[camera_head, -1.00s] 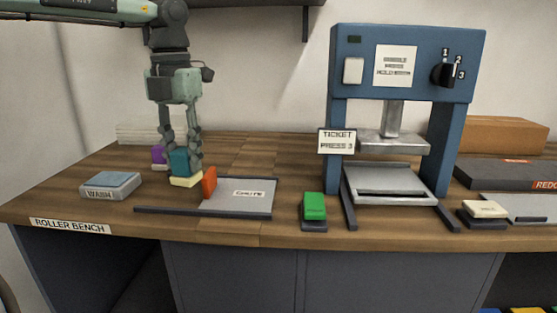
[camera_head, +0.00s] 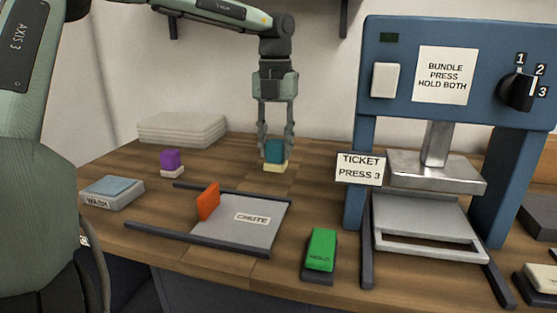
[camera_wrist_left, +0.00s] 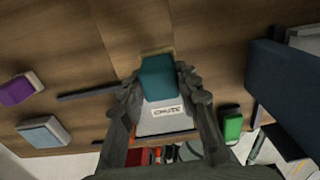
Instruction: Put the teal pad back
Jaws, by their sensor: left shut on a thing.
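The teal pad (camera_head: 273,152) is a teal block with a cream bottom part. My left gripper (camera_head: 276,146) points down and is shut on its teal part, a finger on each side. The pad is upright behind the chute plate, left of the press. I cannot tell whether its cream bottom touches the bench. In the left wrist view the teal pad (camera_wrist_left: 158,78) sits between the fingertips of the left gripper (camera_wrist_left: 158,86), with a little of the cream part showing beyond it. My right gripper is not in view.
A purple pad (camera_head: 170,158) on a white base stands left. The grey chute plate (camera_head: 245,228) has dark rails and an orange block (camera_head: 208,201). A wash block (camera_head: 112,192), green hold button (camera_head: 321,250) and blue press (camera_head: 380,110) stand around.

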